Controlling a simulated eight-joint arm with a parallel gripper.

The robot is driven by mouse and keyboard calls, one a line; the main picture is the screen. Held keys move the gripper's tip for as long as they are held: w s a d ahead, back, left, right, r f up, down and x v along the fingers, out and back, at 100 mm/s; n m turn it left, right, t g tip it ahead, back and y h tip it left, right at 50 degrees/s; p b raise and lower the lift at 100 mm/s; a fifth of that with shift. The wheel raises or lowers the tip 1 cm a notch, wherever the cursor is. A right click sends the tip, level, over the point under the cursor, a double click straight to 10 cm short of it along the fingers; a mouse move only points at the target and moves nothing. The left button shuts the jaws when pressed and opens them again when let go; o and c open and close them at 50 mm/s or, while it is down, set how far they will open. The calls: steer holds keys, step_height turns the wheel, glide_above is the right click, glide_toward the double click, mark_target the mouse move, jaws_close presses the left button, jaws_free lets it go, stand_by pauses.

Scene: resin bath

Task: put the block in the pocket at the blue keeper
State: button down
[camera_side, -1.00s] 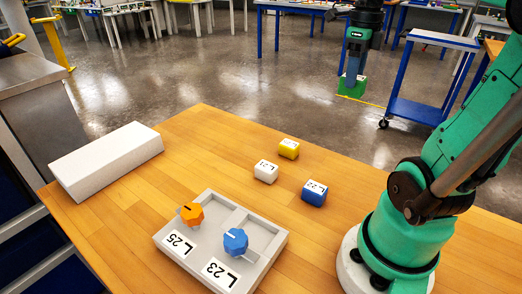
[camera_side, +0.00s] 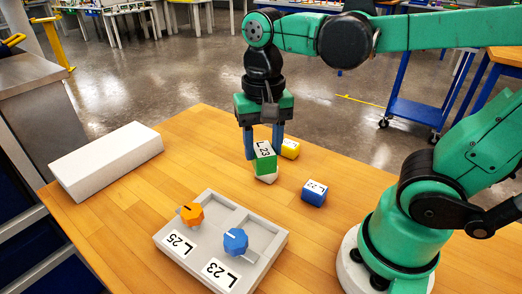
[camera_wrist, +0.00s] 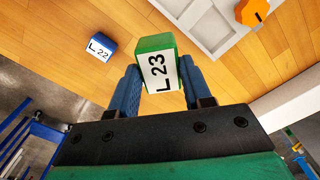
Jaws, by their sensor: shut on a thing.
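My gripper (camera_side: 263,146) is shut on a green block (camera_side: 265,165) with a white "L 23" label. In the wrist view the block (camera_wrist: 157,64) sits between my blue fingers. The grey tray (camera_side: 272,258) lies on the table with two side-by-side pockets. The blue keeper (camera_side: 235,241) stands at the front of the right pocket (camera_side: 262,236), beside the "L 23" label. The orange keeper (camera_side: 192,214) stands at the left pocket, by the "L 25" label. Both pockets look empty.
A yellow block (camera_side: 290,149) and a blue "L 22" block (camera_side: 314,193) stand nearby. A long white box (camera_side: 107,160) lies at the table's left edge. Wood between box and tray is clear.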

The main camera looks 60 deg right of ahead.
steer(key=s+a+f+n, duration=0.2)
steer(key=a+n, duration=0.3)
steer(key=n, duration=0.3)
glide_above(255, 238)
steer(key=shift+f, duration=4.75)
steer(key=shift+c, duration=1.4)
jaws_free()
steer(key=shift+o, duration=1.2)
